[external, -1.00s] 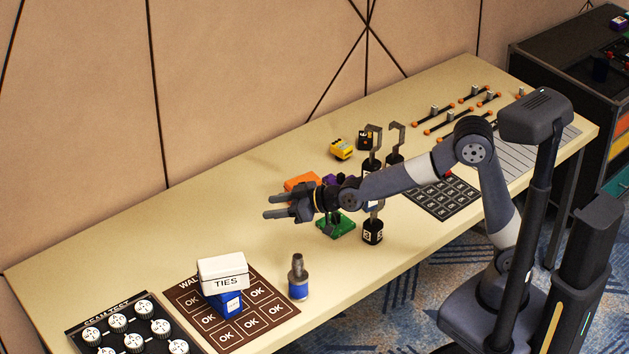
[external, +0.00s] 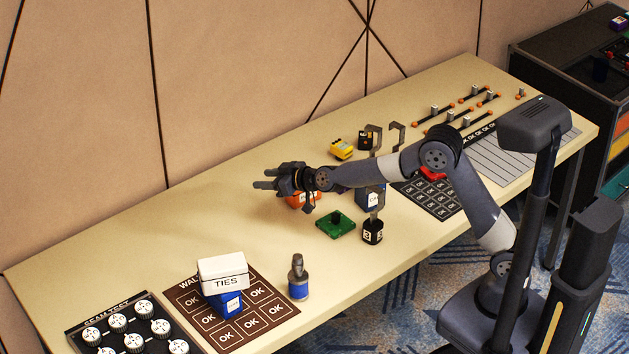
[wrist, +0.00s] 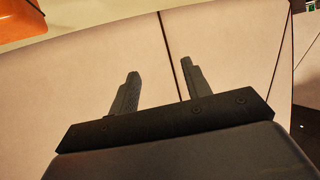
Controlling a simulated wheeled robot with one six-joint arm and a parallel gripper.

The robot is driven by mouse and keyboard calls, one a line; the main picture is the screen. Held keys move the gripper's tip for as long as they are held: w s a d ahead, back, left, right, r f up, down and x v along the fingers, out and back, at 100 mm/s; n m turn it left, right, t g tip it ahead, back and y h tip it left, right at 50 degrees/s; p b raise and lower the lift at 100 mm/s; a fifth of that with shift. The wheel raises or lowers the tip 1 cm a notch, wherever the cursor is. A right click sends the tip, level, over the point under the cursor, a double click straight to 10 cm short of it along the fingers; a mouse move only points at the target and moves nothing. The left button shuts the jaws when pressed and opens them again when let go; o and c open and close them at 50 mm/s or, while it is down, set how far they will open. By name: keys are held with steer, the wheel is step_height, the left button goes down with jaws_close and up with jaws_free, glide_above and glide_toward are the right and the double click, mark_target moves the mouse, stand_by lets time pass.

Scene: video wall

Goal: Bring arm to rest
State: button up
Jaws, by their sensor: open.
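My gripper (external: 265,185) is open and empty in the external view, held above the table and pointing left. An orange object (external: 303,200) shows just below and behind it, partly hidden by the gripper. In the wrist view my gripper's two fingers (wrist: 157,88) stand apart with only the beige wall panels (wrist: 215,50) beyond them. My arm stretches left from its base at the table's right front, bent at the elbow.
A TIES box (external: 223,270) sits on a blue box (external: 228,303) on the brown mat (external: 197,317). A blue-based bottle-like object (external: 298,282) stands beside it. The table's left middle is clear.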

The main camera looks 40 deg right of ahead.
step_height(320, 180, down, 8)
steer(key=b, duration=0.4)
stand_by(1.1)
